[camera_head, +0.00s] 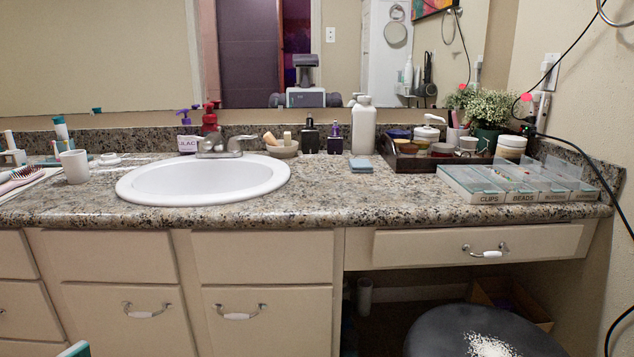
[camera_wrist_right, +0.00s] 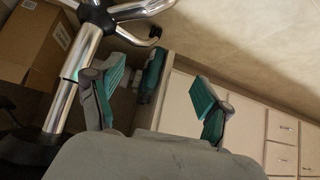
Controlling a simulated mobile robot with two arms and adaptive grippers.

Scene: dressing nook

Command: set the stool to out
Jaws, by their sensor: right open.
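The stool (camera_head: 432,335) has a dark round seat with a speckled white patch on it. It stands in front of the knee space below the right-hand drawer, and its near part is cut off by the head view's lower edge. In the right wrist view, a chrome post with spreading legs (camera_wrist_right: 66,90), apparently the stool's, is at the left. My right gripper (camera_wrist_right: 160,90) is open and empty beside this post, with its teal fingers apart. It is not in the head view. A teal tip of my left gripper (camera_head: 75,349) shows at the bottom left of the head view; the rest is hidden.
The granite counter (camera_head: 330,190) carries a sink (camera_head: 200,182), a tray of jars (camera_head: 400,160) and a clear-lidded organizer (camera_head: 520,185). A cardboard box (camera_wrist_right: 32,42) lies beyond the chrome legs. Cabinet drawers (camera_wrist_right: 282,130) are at the right. A black cord hangs along the right wall.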

